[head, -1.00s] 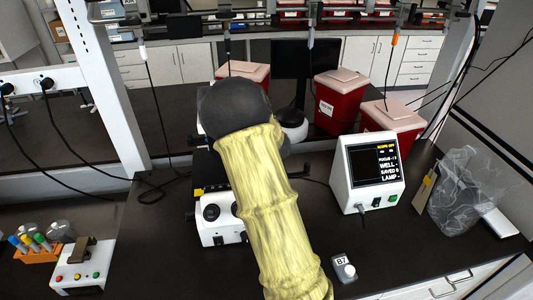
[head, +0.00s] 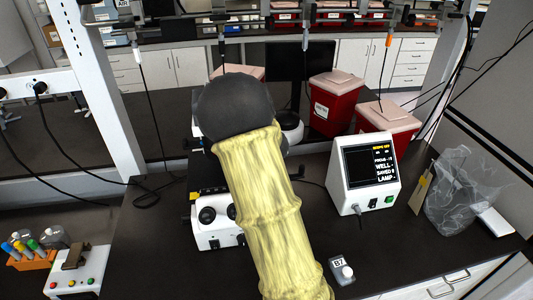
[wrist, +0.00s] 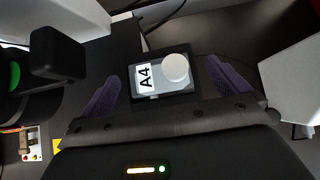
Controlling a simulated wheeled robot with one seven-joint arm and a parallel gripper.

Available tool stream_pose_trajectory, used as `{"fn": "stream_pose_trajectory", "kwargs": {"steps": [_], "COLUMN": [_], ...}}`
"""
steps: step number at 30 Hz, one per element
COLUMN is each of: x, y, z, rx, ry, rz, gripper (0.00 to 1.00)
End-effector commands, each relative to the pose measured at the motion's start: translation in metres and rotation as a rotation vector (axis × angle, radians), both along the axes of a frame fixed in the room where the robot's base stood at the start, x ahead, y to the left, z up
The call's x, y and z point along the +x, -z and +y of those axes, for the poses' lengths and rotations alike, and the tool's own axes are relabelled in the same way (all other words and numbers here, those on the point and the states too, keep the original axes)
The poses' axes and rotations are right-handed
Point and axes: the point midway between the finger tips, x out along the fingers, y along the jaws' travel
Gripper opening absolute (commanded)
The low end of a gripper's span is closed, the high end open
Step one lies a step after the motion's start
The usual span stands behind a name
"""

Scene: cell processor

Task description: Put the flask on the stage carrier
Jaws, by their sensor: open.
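A flask labelled A4 (wrist: 147,78), with a round white cap, lies on a dark plate that looks like the stage carrier (wrist: 190,93) in the wrist view. My gripper (wrist: 163,72) is open, its two purple-padded fingers on either side of the flask, with visible gaps. In the head view my yellow-sleeved arm hides the gripper, the flask and most of the microscope, whose white base (head: 207,236) shows at the arm's left. Another flask, labelled B7 (head: 338,265), stands on the bench right of the arm.
A white display box (head: 348,198) stands right of the arm, near a clear plastic bag (head: 465,195). Red bins (head: 333,108) stand behind. A tube rack (head: 38,260) and a button box (head: 70,284) are at the left. The bench between them and the microscope is clear.

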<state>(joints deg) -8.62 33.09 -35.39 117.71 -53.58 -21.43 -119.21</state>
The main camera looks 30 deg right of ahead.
Motion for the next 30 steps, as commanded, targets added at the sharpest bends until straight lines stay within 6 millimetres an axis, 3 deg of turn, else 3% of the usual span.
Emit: {"fn": "stream_pose_trajectory", "kwargs": {"steps": [18,30], "x": [-0.056,-0.064], "y": [-0.059,-0.066], "z": [0.017,0.019], "rx": [0.002,0.000], "ry": [-0.001,-0.001], "rz": [-0.001,0.001], "gripper": [1.00,1.00]}}
